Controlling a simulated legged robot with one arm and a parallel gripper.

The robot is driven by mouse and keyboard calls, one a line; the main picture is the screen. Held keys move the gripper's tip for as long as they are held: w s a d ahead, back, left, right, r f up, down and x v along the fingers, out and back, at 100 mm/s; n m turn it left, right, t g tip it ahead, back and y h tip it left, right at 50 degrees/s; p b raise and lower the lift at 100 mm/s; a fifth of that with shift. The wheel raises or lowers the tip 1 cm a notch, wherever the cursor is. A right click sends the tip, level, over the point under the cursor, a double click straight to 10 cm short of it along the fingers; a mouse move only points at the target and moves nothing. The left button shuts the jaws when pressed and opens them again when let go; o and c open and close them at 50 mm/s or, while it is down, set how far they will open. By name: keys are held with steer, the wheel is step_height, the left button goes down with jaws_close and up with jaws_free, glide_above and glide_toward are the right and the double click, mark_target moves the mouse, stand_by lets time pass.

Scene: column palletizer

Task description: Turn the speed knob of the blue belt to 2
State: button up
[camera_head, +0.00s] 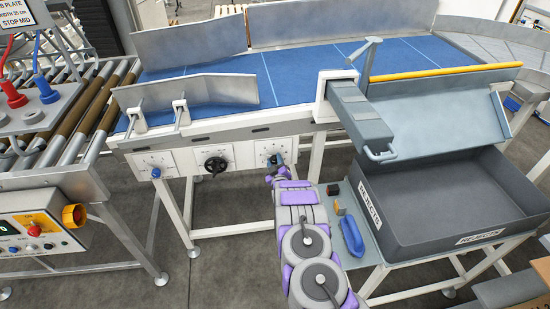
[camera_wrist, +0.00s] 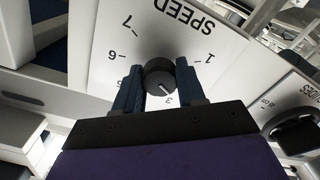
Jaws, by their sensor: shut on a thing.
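The speed knob (camera_wrist: 159,73) is a dark round knob on a white dial plate (camera_wrist: 165,30) marked SPEED, seen upside down in the wrist view. Its white pointer line points toward the 3. The 1, 6 and 7 also show; the 2 is not visible, with a finger over that side of the dial. My gripper (camera_wrist: 158,80) is shut on the knob, one dark finger on each side. In the head view my gripper (camera_head: 274,168) is at the right-hand dial panel (camera_head: 263,148) under the blue belt (camera_head: 310,68), and mostly hides the knob.
A black handwheel (camera_head: 215,164) and another dial with a blue knob (camera_head: 156,173) are to the left. A grey rejects bin (camera_head: 400,222) and a shelf with a blue-handled tool (camera_head: 352,235) stand close on the right. A roller conveyor (camera_head: 88,118) is at far left.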

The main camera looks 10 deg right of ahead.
steer(key=shift+a+r+n+p, duration=0.15)
steer(key=shift+r+n+p, duration=0.05)
steer(key=shift+n+p, duration=0.7)
steer(key=shift+f+n+p, duration=0.3)
steer(key=shift+n+p, duration=0.3)
steer(key=shift+p, duration=0.25)
steer(key=o, duration=1.1)
steer(key=shift+c, duration=0.2)
steer(key=s+p, duration=0.2)
steer(key=s, duration=1.5)
steer(key=shift+s+p, duration=0.15)
steer(key=shift+p, duration=0.25)
